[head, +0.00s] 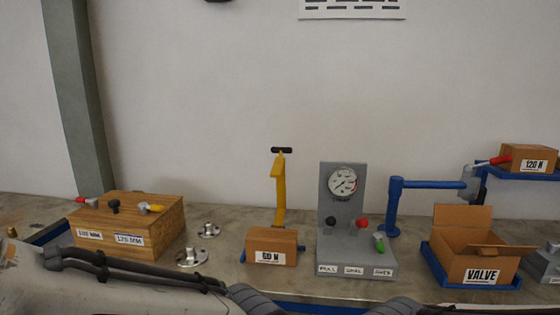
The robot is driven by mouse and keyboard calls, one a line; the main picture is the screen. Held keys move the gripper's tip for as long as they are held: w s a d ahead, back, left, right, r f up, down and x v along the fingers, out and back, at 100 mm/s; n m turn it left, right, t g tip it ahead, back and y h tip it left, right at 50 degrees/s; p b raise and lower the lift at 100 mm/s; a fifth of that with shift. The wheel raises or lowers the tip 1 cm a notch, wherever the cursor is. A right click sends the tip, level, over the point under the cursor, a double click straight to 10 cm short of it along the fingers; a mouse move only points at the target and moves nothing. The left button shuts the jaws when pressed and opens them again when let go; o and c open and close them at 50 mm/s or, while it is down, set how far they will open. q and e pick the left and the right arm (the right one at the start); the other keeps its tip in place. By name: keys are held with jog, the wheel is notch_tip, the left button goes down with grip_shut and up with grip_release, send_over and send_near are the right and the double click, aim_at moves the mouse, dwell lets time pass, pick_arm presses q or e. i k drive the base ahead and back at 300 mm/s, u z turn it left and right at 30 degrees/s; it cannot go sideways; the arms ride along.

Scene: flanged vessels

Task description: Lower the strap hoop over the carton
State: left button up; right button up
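An open-topped carton (483,256) labelled VALVE stands upright on a blue tray (432,262) at the right of the bench, its flaps raised. A closed brown box (271,246), whose label seems to read 60 N, sits left of centre. A yellow upright piece (279,190) with a black crossbar on top rises behind that box. I cannot make out a strap hoop for certain in this view. Both of my grippers are out of view; only my grey arm links show along the bottom edge.
A grey gauge stand (343,225) with coloured knobs stands mid-bench. A blue bracket arm (412,185) reaches right beside the VALVE carton. A box marked 120 N (527,158) sits high at right. A wooden block (130,222) and two metal flanges (191,256) are at left.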

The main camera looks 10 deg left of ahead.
aim_at(278, 169)
jog(key=u, duration=0.5)
jog(key=i, duration=1.8)
jog(key=z, duration=0.5)
